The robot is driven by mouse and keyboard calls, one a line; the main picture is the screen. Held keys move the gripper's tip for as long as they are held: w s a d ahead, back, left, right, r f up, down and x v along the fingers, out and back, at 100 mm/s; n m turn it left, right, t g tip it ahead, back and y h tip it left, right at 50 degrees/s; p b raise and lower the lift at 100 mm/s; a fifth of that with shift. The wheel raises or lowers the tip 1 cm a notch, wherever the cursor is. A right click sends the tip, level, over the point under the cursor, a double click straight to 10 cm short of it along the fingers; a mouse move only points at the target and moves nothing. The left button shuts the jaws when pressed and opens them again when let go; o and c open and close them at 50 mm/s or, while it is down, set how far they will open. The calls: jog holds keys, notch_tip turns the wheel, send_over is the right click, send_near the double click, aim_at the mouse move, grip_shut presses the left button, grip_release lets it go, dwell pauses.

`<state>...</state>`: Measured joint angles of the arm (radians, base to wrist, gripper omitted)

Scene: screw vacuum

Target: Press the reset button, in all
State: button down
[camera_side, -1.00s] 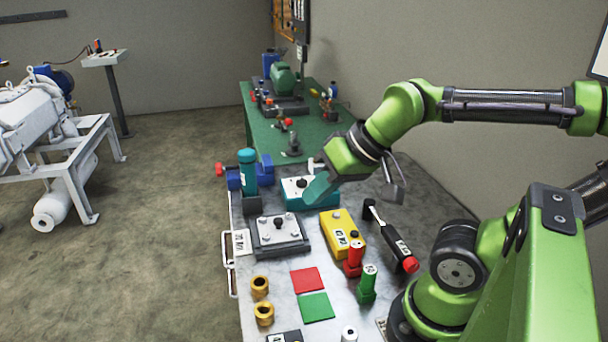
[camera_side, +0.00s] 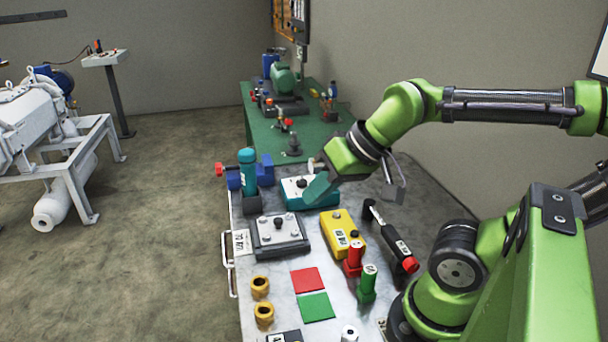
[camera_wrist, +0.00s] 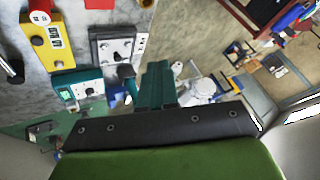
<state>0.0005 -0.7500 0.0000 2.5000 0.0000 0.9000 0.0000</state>
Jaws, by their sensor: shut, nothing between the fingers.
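A teal control box (camera_side: 291,199) with a white top and dark button-like parts sits toward the far part of the metal workbench. It also shows at the left of the wrist view (camera_wrist: 73,77). I cannot read which button is the reset button. My gripper (camera_side: 310,200) is shut and empty, with its teal fingers pointing down at the right side of the teal box and hiding part of it. I cannot tell whether the fingertips touch it. In the wrist view, the closed fingers (camera_wrist: 158,68) are at the centre.
A yellow box (camera_side: 340,228) with a dark button and a grey plate unit (camera_side: 280,236) with a black knob stand nearer. Red (camera_side: 354,258) and green (camera_side: 367,284) cylinders and a black-and-red tool (camera_side: 393,240) lie to the right. A teal bottle (camera_side: 248,173) stands left.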

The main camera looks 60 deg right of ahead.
jog(key=w+d+f+m+g, duration=0.1)
jog(key=d+f+m+g, duration=0.1)
jog(key=d+f+m, duration=0.4)
jog(key=m+y, duration=0.5)
jog(key=m, duration=2)
send_over(358, 231)
notch_tip(358, 231, down, 4)
jog(key=shift+r+t, duration=0.15)
jog(key=shift+t, duration=0.15)
jog(key=shift+f, duration=4.45)
jog(key=shift+f, duration=0.4)
